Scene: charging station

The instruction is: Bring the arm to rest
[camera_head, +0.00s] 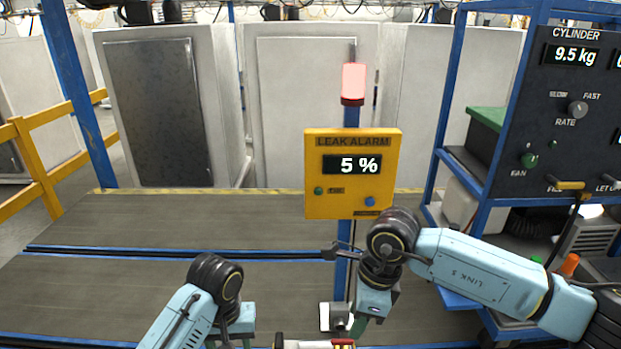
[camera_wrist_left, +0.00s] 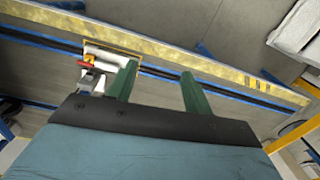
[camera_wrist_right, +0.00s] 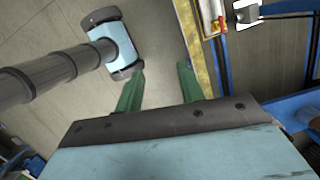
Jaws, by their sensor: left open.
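My right arm reaches in from the right in the head view, its gripper (camera_head: 362,322) pointing down in front of the yellow leak alarm box (camera_head: 318,205). In the right wrist view the green fingers of this gripper (camera_wrist_right: 161,70) are apart with nothing between them. My left arm comes in low at the left of centre; its gripper (camera_head: 232,335) is partly cut off by the bottom edge. In the left wrist view the green fingers of the left gripper (camera_wrist_left: 158,74) are wide apart and empty, above the floor and a yellow-edged bench.
The alarm reads 5 % under a pinkish-red lamp (camera_head: 354,82). A blue-framed rack with a cylinder panel (camera_head: 560,115) reading 9.5 kg stands at the right. A white plate with a grey fitting (camera_head: 339,318) is close to the right gripper. A yellow railing (camera_head: 35,160) is far left.

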